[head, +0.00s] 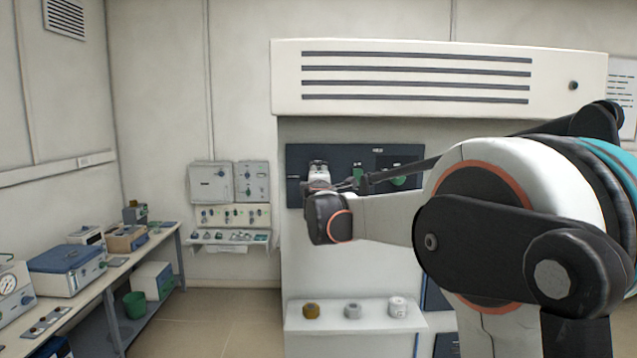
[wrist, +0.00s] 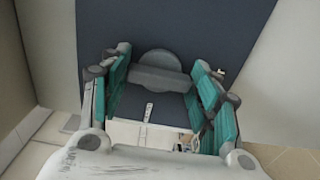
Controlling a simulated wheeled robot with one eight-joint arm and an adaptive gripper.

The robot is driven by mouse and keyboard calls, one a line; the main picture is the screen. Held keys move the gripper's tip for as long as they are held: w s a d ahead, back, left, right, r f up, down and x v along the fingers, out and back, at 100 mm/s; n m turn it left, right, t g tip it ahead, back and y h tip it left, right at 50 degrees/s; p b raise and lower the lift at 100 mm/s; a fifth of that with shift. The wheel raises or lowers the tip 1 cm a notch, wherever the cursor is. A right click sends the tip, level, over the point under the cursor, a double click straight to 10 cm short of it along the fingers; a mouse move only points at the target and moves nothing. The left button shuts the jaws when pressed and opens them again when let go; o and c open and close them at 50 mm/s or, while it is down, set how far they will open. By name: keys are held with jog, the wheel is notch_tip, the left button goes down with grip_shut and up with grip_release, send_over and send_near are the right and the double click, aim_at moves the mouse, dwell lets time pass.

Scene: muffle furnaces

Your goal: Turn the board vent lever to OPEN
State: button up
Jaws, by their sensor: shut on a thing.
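The dark blue board (head: 297,165) is on the front of the white cabinet in the head view and fills the middle of the wrist view (wrist: 195,20). The vent lever (wrist: 159,78) shows in the wrist view as a grey crosswise bar on a round grey hub. My gripper (wrist: 161,62) has its two teal-padded fingers on either side of the bar, shut on it. In the head view my gripper (head: 318,182) is at the left part of the board, and the arm hides the lever there. I cannot read any lever marking.
A white shelf (head: 350,321) below the board carries three small jars. A slatted hood (head: 420,78) overhangs the board. A bench (head: 110,290) with instruments runs along the left wall, and grey boxes (head: 210,184) hang on the back wall. The floor between is clear.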

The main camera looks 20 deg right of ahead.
dwell(0.5)
jog(key=o, duration=1)
jog(key=shift+o, duration=0.2)
jog(key=shift+s, duration=0.1)
jog(key=v, duration=1.1)
jog(key=shift+s+a, duration=0.15)
jog(key=shift+s, duration=0.25)
jog(key=shift+s, duration=0.1)
